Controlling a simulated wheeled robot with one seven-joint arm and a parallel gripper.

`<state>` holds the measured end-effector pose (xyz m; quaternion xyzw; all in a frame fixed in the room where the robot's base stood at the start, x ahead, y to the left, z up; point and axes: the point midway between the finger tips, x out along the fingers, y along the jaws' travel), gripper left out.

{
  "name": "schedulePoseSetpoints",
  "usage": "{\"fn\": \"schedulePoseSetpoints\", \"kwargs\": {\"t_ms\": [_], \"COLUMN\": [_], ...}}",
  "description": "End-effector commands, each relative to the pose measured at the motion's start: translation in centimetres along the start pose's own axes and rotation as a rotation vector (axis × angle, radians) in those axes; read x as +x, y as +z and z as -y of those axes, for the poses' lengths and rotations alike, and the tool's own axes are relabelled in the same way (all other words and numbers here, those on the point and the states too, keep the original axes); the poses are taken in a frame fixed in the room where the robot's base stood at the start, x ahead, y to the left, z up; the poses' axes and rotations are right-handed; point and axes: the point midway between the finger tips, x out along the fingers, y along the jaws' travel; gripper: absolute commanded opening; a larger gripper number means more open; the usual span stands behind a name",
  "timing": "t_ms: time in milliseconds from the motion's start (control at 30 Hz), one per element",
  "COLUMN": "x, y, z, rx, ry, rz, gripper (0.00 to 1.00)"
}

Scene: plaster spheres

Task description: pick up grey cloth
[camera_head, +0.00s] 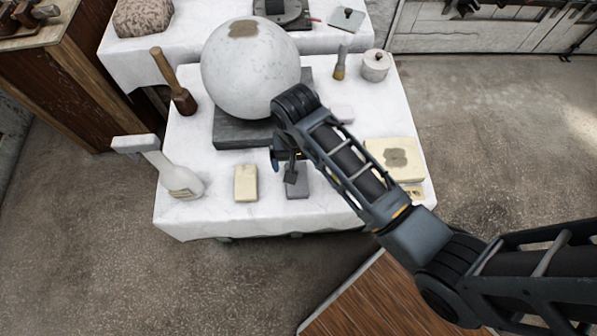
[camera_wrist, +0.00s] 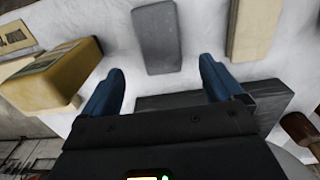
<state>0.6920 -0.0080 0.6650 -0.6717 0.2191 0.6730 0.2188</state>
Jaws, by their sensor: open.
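The grey cloth (camera_head: 299,189) is a small, flat, folded-looking rectangle on the white-covered table, near its front edge. My gripper (camera_head: 290,172) is above it and partly hides it in the head view. In the wrist view, the grey cloth (camera_wrist: 157,38) lies beyond the two blue fingertips, around the middle of the gap between them. My gripper (camera_wrist: 162,68) is open, with nothing between its fingers. I cannot tell the exact height of the fingers over the cloth.
A cream block (camera_head: 246,183) lies just left of the cloth. A large plaster sphere (camera_head: 250,68) sits on a dark slab (camera_head: 238,132) behind. A mallet (camera_head: 181,95) and a white tool (camera_head: 168,172) are at the left.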

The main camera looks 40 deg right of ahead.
Motion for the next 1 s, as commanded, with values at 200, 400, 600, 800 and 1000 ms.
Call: {"fn": "schedulePoseSetpoints", "kwargs": {"t_ms": [200, 400, 600, 800, 1000], "x": [2.3, 5.3, 6.7, 6.7, 6.7], "y": [0.1, 0.1, 0.1, 0.1, 0.1], "z": [0.0, 0.2, 0.2, 0.2, 0.2], "rx": [-0.001, -0.001, -0.001, -0.002, -0.001], "ry": [0.001, 0.001, 0.000, -0.001, -0.001], "rz": [0.001, 0.001, -0.001, -0.002, -0.002], "gripper": [0.94, 0.94, 0.94, 0.94, 0.75]}}
